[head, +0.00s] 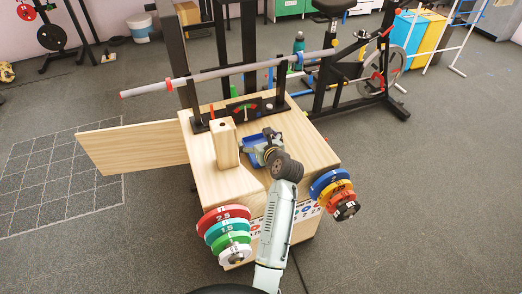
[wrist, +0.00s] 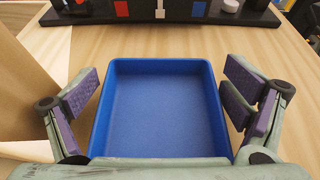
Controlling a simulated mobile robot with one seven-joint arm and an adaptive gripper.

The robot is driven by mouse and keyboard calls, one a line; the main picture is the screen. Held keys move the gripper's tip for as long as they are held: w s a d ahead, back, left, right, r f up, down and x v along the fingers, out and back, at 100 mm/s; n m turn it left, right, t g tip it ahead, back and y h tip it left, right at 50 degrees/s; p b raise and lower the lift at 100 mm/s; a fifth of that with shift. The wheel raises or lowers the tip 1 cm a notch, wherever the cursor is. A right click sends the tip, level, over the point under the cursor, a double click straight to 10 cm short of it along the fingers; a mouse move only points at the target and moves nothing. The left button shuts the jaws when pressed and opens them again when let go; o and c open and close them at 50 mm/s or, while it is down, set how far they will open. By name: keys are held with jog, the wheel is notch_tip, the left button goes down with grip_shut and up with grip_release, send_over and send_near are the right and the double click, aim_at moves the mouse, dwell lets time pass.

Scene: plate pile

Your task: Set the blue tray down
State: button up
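The blue tray (wrist: 160,125) is empty and fills the middle of the wrist view. It appears to rest flat on the wooden top of the box. In the head view the tray (head: 259,159) is partly hidden by my gripper and wrist. My gripper (wrist: 160,92) is open, with one finger to the left and one to the right of the tray. Strips of wood show between the finger pads and the tray walls, so the pads look apart from it. The tray's near edge is hidden by my gripper's body.
A wooden block with a hole (head: 226,145) stands left of the tray. A dark rack with coloured marks (head: 243,110) lies behind it, under a long bar (head: 220,74). Weight plates hang at the box's front left (head: 230,235) and right (head: 335,190). Bare wood lies right of the tray.

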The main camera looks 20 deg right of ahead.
jog(key=c, duration=1)
jog(key=shift+o, duration=0.2)
jog(key=shift+r, duration=0.65)
notch_tip(320, 180, up, 2)
jog(key=shift+r+b, duration=0.15)
jog(key=shift+b, duration=0.15)
jog(key=s+a, duration=0.1)
jog(key=s, duration=0.3)
jog(key=s+b, duration=0.1)
jog(key=s, duration=0.4)
jog(key=s+a+r, duration=0.1)
jog(key=s, duration=0.4)
jog(key=shift+s+a+r+b, duration=0.1)
jog(key=shift+s+a+b, duration=0.15)
jog(key=shift+a+b, duration=0.15)
jog(key=shift+s, duration=0.55)
jog(key=shift+s+a+r, duration=0.1)
jog(key=shift+a, duration=0.1)
